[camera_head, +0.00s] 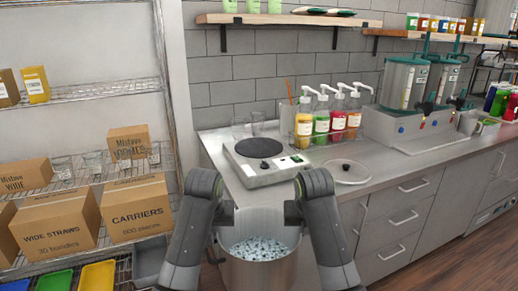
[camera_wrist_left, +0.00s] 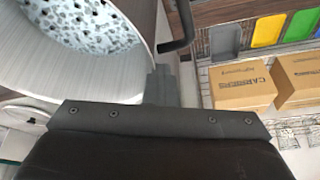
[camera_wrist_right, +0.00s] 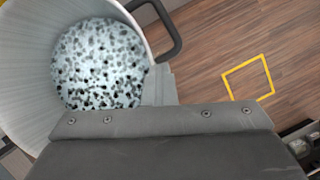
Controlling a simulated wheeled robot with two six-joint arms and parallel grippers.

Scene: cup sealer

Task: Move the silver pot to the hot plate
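The silver pot (camera_head: 258,272) is in front of the counter, upright, with pale, dark-speckled contents. The floor lies well below it in the right wrist view. My left gripper (camera_head: 228,213) is at the pot's left side and my right gripper (camera_head: 291,213) at its right side. Both appear shut on the pot beside its dark handles, one in the left wrist view (camera_wrist_left: 182,28) and one in the right wrist view (camera_wrist_right: 168,35); the exact finger contact is partly hidden. The hot plate (camera_head: 262,160), with a dark round top, sits on the counter beyond the pot, and nothing stands on it.
A round lid (camera_head: 346,173) lies on the counter right of the hot plate. Glass cups (camera_head: 258,122) and several pump bottles (camera_head: 321,122) stand behind. A wire shelf with boxes (camera_head: 137,208) is on the left.

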